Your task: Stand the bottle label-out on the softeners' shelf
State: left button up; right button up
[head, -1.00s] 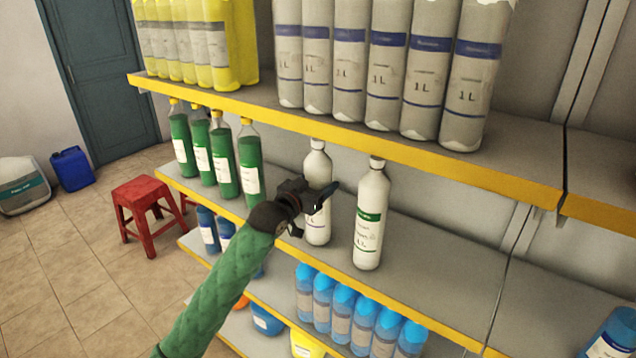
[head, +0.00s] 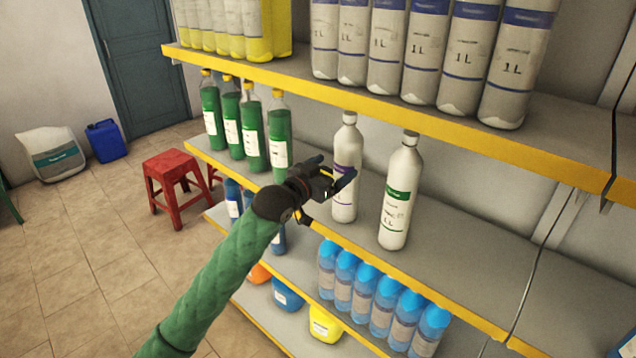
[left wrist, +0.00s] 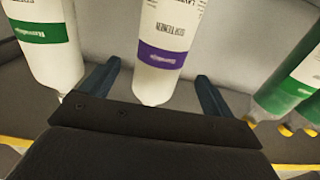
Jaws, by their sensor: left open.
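A white bottle with a purple band (head: 346,166) stands upright on the middle shelf. In the left wrist view the same bottle (left wrist: 165,45) shows its purple label, reading "softener", facing my gripper. My left gripper (head: 336,172) is open just in front of the bottle, to its left in the head view. In the left wrist view the fingers (left wrist: 155,88) are spread to either side of the bottle, with a gap on each side. My right gripper is not in view.
A white bottle with a green band (head: 398,195) stands close on the right. Green bottles (head: 253,137) stand on the left. The upper shelf's yellow edge (head: 400,118) passes above the gripper. Blue bottles (head: 363,300) fill part of the shelf below. Shelf space right of the green-banded bottle is clear.

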pick_arm(q)
jog(key=shift+b+v, duration=0.65)
jog(key=shift+v, duration=2.05)
jog(key=s+a+f+n+g+y, duration=0.1)
jog(key=s+a+f+g+y, duration=0.15)
jog(key=f, duration=1.15)
jog(key=s+a+f+n+g+y, duration=0.1)
jog(key=s+a+f+n+y, duration=0.15)
jog(key=f, duration=1.25)
jog(key=s+a+f+n+g+y, duration=0.1)
jog(key=s+f+g+y, duration=0.15)
jog(key=f, duration=1.15)
jog(key=s+a+f+g+y, duration=0.1)
jog(key=s+a+f+g, duration=0.1)
jog(key=s+f, duration=1.4)
jog(key=s+a+f+g+y, duration=0.1)
jog(key=s+f+g, duration=0.4)
jog(key=s+f, duration=1.1)
jog(key=s+a, duration=0.1)
jog(key=s, duration=0.5)
jog(key=shift+a+n, duration=0.35)
jog(key=shift+a, duration=0.05)
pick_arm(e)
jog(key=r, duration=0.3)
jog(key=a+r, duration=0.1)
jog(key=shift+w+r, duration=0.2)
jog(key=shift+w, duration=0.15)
pick_arm(q)
jog(key=shift+y, duration=0.25)
